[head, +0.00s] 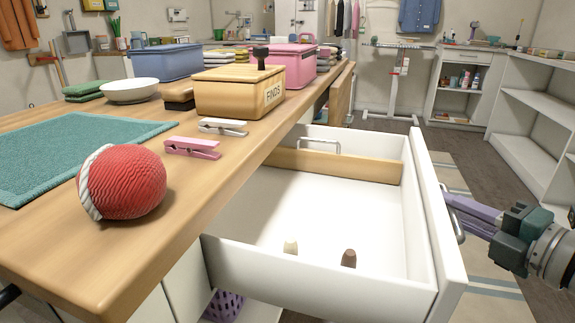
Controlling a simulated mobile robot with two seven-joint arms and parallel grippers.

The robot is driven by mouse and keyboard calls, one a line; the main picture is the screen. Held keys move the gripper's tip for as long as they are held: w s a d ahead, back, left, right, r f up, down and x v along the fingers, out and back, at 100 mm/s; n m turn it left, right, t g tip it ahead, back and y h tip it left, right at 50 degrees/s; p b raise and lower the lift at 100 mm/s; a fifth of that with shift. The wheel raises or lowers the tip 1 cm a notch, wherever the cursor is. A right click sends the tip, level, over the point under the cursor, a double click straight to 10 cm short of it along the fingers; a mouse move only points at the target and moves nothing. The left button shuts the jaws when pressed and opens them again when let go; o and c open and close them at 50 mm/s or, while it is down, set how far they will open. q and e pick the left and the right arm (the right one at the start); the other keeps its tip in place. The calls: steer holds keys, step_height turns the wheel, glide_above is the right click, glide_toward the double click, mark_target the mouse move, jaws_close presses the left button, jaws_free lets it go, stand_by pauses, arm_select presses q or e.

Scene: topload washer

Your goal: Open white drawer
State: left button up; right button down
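The white drawer (330,278) stands pulled well out from under the wooden worktop, on the right of the head view. Its front panel (436,215) faces right and carries a metal bar handle (459,228). My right gripper (452,202) comes in from the right, with its purple fingers at this handle. The fingers lie close together and look shut on the bar, though the tips are partly hidden. Inside the drawer are a wooden divider (345,166), a metal handle-like bar (318,141) and two small pegs, one pale (290,247) and one brown (348,258). My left gripper is not in view.
The worktop (110,255) holds a red ball (128,182), pink (192,148) and white (222,127) clothespins, a teal mat (70,150), a wooden box (238,92) and bins. A purple basket (224,306) sits below the drawer. White shelves (540,120) stand at the right. Floor shows beyond the drawer front.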

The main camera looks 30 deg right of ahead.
steer(key=shift+s+d+r, duration=0.1)
steer(key=shift+s+d, duration=0.9)
steer(key=shift+s, duration=0.15)
steer(key=c, duration=0.9)
jaws_free()
steer(key=shift+s, duration=0.1)
steer(key=s, duration=0.3)
steer(key=s+r, duration=0.1)
steer(key=s, duration=0.2)
steer(key=s+p, duration=0.1)
steer(key=s, duration=0.2)
steer(key=shift+s+a+r, duration=0.15)
steer(key=shift+s+a, duration=0.2)
steer(key=shift+a, duration=0.05)
